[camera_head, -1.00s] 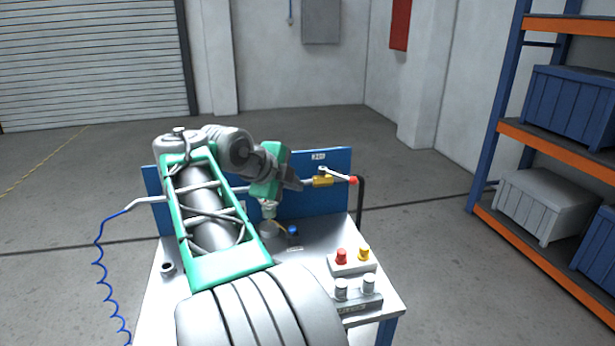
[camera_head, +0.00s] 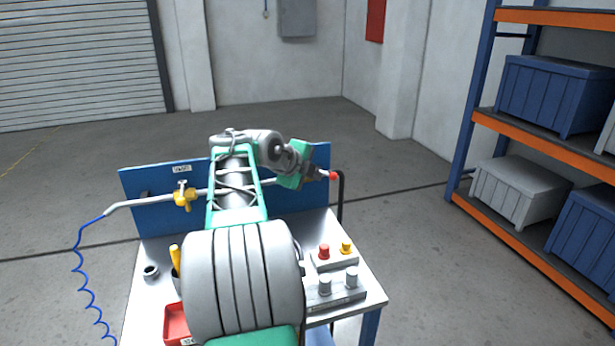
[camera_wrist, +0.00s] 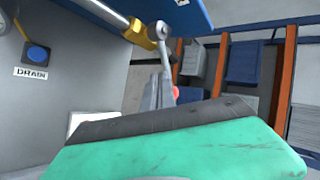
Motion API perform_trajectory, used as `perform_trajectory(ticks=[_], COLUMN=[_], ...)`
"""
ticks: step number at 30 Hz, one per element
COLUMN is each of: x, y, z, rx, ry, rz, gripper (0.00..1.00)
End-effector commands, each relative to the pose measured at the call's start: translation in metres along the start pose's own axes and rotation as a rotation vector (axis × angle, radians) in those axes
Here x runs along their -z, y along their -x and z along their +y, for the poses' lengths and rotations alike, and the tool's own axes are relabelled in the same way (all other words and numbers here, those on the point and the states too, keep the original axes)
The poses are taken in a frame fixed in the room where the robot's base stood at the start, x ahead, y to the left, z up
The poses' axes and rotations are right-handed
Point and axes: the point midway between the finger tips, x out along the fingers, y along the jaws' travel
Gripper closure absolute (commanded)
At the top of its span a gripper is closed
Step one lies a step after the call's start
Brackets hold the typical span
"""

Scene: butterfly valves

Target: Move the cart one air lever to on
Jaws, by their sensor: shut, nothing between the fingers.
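The cart's blue panel (camera_head: 150,210) carries a grey pipe with two yellow valves. The right valve's red-tipped lever (camera_head: 333,176) points right, along the pipe; my arm hides most of that valve in the head view. In the wrist view its yellow body (camera_wrist: 137,32) and the lever's silver pivot (camera_wrist: 161,31) show, with the red tip (camera_wrist: 175,92) partly behind my fingers. My gripper (camera_head: 317,172) is shut and empty, close beside this lever; contact cannot be told. Its fingers (camera_wrist: 156,92) also show in the wrist view. The left yellow valve (camera_head: 184,198) is clear of my arm. Its label is unreadable.
A blue DRAIN button (camera_wrist: 37,54) shows at left in the wrist view. A black hose (camera_head: 341,200) bends down at the panel's right end.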

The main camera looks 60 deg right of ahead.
Motion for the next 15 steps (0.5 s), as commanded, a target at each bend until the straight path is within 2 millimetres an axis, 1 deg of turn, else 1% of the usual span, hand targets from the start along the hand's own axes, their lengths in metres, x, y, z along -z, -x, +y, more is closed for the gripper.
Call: perform_trajectory(ticks=[15], x=[0.0017], y=[-0.0038], z=[0.0012], rx=[0.001], ry=[0.015], rz=[-0.022], gripper=[1.00])
